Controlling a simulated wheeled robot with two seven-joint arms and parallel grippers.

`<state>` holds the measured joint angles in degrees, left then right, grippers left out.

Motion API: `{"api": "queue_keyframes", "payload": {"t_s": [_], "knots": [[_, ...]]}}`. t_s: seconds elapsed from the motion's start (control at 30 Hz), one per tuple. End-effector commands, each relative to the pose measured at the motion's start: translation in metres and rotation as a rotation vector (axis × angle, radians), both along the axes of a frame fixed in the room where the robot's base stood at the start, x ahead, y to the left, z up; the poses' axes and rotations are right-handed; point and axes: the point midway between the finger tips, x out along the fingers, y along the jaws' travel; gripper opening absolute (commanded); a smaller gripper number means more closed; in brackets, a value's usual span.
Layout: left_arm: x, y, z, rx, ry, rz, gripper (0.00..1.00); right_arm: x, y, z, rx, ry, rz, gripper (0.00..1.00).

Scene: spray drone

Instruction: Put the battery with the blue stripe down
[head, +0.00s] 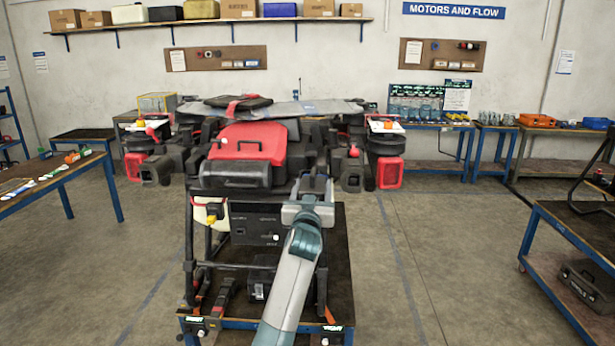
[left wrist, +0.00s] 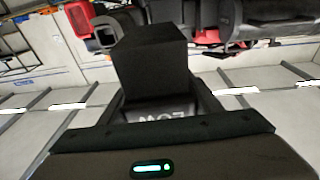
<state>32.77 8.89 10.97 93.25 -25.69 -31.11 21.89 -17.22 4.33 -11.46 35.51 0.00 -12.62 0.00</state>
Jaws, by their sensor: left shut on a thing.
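My left gripper (head: 313,183) is in front of the drone (head: 240,168), at the right side of its red-topped body. In the left wrist view a black block (left wrist: 150,58) stands at the end of my left gripper (left wrist: 160,108), which is shut on it. It looks like the battery, but no blue stripe shows on the faces in view. In the head view the gripper and the drone behind make the block hard to pick out. I cannot tell whether the block touches the drone. My right gripper is not in view.
The drone rests on a blue-framed trolley (head: 340,262) with dark boxes below. A table with tools (head: 45,180) is at the left, and another blue-framed table (head: 580,240) at the right. The floor between the trolley and both tables is clear.

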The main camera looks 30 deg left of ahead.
Motion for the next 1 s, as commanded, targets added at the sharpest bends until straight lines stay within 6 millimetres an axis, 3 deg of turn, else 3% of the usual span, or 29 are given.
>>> {"api": "queue_keyframes", "payload": {"t_s": [0.2,0.5,1.0], "knots": [[-0.028,-0.044,-0.063,0.002,-0.003,-0.069,0.00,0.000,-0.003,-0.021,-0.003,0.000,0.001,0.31],[-0.082,-0.106,-0.142,0.001,-0.003,-0.171,0.00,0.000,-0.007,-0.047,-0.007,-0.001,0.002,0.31],[-0.194,-0.197,-0.241,-0.001,-0.004,-0.329,0.00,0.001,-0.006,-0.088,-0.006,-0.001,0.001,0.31]]}}
